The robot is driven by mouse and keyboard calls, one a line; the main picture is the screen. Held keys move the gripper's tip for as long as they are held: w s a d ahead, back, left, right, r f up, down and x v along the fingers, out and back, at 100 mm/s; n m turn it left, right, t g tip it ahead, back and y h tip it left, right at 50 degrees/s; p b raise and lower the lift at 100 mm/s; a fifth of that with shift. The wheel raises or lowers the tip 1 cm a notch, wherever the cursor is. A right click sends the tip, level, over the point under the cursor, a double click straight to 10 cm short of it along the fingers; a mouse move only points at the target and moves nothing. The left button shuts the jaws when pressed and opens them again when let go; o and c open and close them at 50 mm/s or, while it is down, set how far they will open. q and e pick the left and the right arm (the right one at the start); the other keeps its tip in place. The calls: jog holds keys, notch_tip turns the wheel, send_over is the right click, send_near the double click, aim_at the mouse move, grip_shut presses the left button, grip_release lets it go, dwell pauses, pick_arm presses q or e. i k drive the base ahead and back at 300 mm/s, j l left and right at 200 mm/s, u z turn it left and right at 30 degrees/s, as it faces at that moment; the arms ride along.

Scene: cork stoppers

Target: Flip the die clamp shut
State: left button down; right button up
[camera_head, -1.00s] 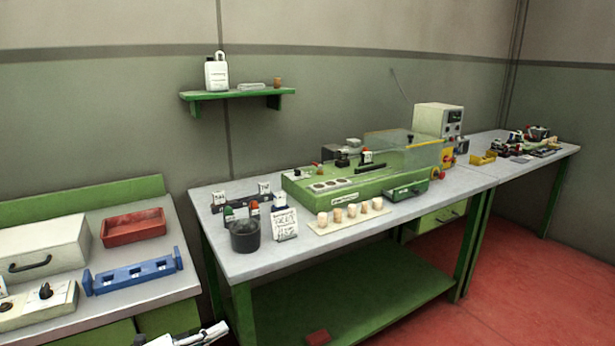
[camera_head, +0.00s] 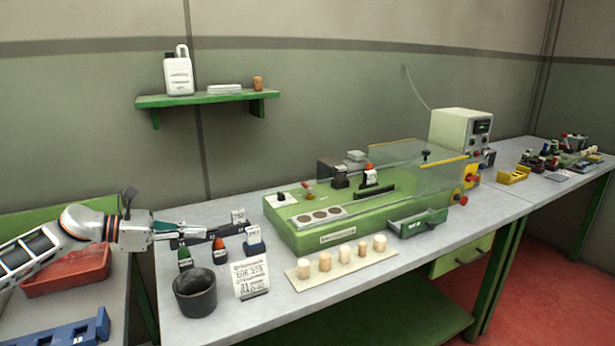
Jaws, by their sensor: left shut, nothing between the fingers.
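The green machine (camera_head: 320,238) stands on the grey bench. On its top, a dark block with an orange-red top and a white label (camera_head: 370,178) stands beside another dark block (camera_head: 340,178). A small red-tipped part (camera_head: 308,186) sits nearer the machine's left end. I cannot tell for sure which of these is the die clamp, or whether it is open. My left gripper (camera_head: 238,230) is shut and empty, left of the machine, over the labelled holders and small bottles. It partly hides them. My right gripper is not in view.
A dark cup (camera_head: 195,291), a printed card (camera_head: 250,278) and a board (camera_head: 296,272) with several corks stand along the front edge. A clear guard (camera_head: 415,170) covers the machine's right part. An open green drawer (camera_head: 417,224) juts from its front. A wall shelf (camera_head: 208,98) hangs above.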

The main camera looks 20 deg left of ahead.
aim_at(309, 190)
jog(key=i, duration=1)
